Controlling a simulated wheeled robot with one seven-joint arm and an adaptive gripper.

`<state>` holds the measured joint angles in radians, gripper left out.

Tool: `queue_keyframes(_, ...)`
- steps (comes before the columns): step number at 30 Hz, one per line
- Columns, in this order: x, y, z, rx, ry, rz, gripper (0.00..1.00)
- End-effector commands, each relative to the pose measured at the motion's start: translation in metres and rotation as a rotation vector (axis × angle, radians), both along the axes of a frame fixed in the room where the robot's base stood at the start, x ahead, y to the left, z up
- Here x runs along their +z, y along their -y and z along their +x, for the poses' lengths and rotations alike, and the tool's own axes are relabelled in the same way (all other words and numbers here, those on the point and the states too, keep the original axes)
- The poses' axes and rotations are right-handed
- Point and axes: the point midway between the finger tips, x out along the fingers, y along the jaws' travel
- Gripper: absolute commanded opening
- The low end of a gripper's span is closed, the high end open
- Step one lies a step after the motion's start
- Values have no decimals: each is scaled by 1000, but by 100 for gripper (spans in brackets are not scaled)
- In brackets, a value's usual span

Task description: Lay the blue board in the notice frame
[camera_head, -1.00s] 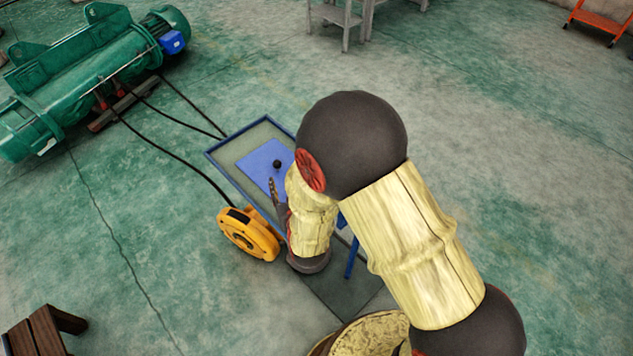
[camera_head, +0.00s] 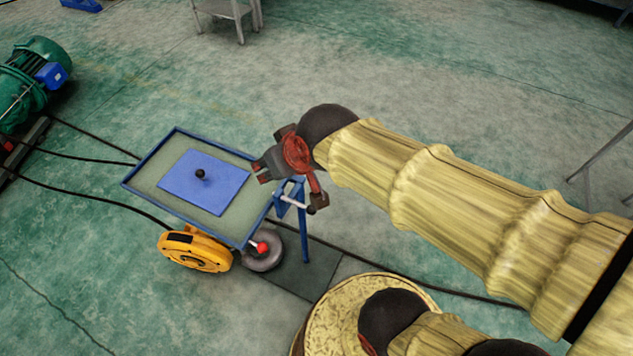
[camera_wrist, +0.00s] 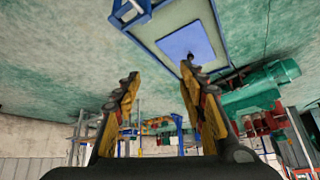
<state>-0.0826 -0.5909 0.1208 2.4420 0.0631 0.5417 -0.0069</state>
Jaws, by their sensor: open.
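The blue board (camera_head: 222,184), a flat panel with a black ball knob, lies inside the blue-rimmed notice frame (camera_head: 148,157). Bare grey-green surface shows around the board, and its edges run roughly along the rim. In the wrist view the board (camera_wrist: 184,41) and the frame (camera_wrist: 156,13) appear at the top. My gripper (camera_head: 262,173) is beside the frame's right edge in the head view, apart from the knob. In the wrist view my gripper (camera_wrist: 158,80) has its fingers spread with nothing between them.
A yellow reel (camera_head: 195,251) and a grey disc (camera_head: 263,250) are by the frame's near side. A green hoist motor (camera_head: 30,80) is at the far left, with cables on the floor.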

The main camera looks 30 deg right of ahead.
Motion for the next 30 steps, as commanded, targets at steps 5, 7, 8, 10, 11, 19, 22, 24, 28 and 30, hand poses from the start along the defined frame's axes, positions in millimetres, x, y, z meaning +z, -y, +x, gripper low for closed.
queue_keyframes(5,20,30,-69,-43,-86,-41,41)
queue_keyframes(7,22,35,-85,-53,-111,-51,41)
queue_keyframes(8,22,37,-90,-56,-119,-54,41)
queue_keyframes(10,22,39,-97,-60,-131,-58,41)
queue_keyframes(11,22,39,-98,-61,-133,-59,41)
queue_keyframes(19,22,39,-98,-60,-135,-59,41)
queue_keyframes(22,22,39,-98,-60,-135,-59,41)
queue_keyframes(24,22,39,-98,-60,-135,-59,41)
queue_keyframes(28,22,39,-98,-60,-135,-59,41)
queue_keyframes(30,22,39,-97,-60,-135,-59,41)
